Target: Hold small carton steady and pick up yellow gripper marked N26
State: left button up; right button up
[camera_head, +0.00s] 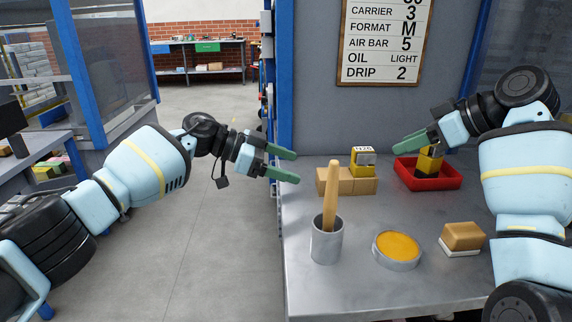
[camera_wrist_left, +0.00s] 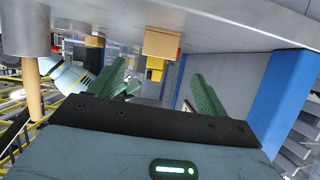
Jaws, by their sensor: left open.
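A yellow gripper piece (camera_head: 364,157) with a pale label sits on the small brown cartons (camera_head: 345,182) on the grey bench; its lettering is too small to read surely. In the left wrist view, which looks inverted, a carton (camera_wrist_left: 162,42) and a yellow piece (camera_wrist_left: 155,65) show beyond my fingers. My left gripper (camera_head: 289,167) is open and empty, left of the carton and apart from it. My right gripper (camera_head: 418,145) is at a second yellow piece (camera_head: 430,162) in the red tray (camera_head: 452,181); whether it grips that piece is unclear.
A grey cup (camera_head: 327,243) with an upright wooden handle (camera_head: 330,197) stands in front of the cartons. A round tin with orange content (camera_head: 397,248) and a brown block on a white base (camera_head: 463,238) lie nearer on the bench (camera_head: 350,285). A sign (camera_head: 384,40) hangs behind.

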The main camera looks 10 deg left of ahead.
aim_at(318, 175)
pick_arm(q)
jog(key=shift+d, duration=0.1)
jog(key=shift+x, duration=3.9)
jog(key=shift+c, duration=0.5)
jog(key=c, duration=1)
jog(key=shift+o, duration=0.2)
